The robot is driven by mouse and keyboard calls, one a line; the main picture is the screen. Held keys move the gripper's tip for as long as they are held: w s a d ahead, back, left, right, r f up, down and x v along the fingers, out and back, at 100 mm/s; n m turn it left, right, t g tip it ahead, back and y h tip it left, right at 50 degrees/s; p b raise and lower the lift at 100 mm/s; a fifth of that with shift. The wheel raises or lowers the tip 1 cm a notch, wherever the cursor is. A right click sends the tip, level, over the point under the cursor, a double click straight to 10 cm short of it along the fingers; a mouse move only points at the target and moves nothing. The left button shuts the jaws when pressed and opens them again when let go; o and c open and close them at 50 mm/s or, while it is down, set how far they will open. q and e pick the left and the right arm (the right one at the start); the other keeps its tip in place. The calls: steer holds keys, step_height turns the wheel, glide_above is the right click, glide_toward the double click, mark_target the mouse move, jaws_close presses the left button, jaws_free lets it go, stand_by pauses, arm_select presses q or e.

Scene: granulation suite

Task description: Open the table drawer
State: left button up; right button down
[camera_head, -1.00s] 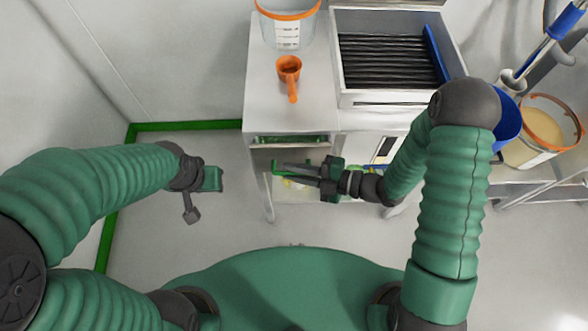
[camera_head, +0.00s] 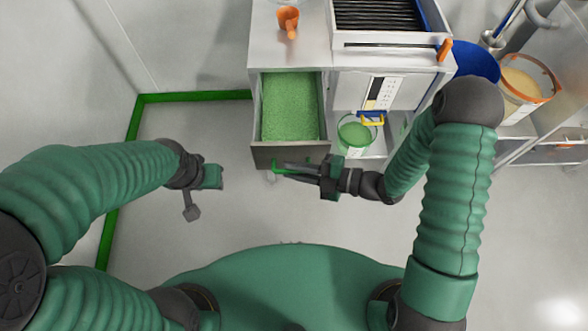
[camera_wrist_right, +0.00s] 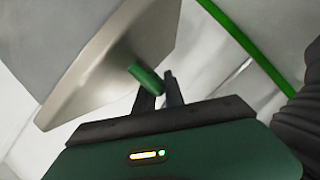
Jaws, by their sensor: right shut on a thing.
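The table drawer (camera_head: 258,153) is pulled well out of the table (camera_head: 262,55), and green granules (camera_head: 290,106) show inside it. Its green handle (camera_head: 277,168) is on the drawer front; it also shows in the right wrist view (camera_wrist_right: 146,79). My right gripper (camera_head: 292,169) is shut on the handle, its fingertips (camera_wrist_right: 160,92) around the bar in the wrist view. My left gripper (camera_head: 207,193) hangs to the left of the drawer, away from it; its fingers do not show clearly enough to tell their state.
An orange scoop (camera_head: 288,20) lies on the table top. A tray of dark rods (camera_head: 378,38) stands to the right. A green-filled tub (camera_head: 355,135) is on the lower shelf, and a blue bin (camera_head: 478,62) is farther right. The floor left of the drawer is clear.

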steer(key=shift+w+f, duration=0.1)
steer(key=shift+f, duration=0.05)
steer(key=c, duration=1.7)
jaws_free()
steer(key=shift+c, duration=0.2)
steer(key=shift+d, duration=0.1)
steer(key=p+v, duration=0.2)
steer(key=v, duration=1.4)
steer(key=shift+d, duration=0.4)
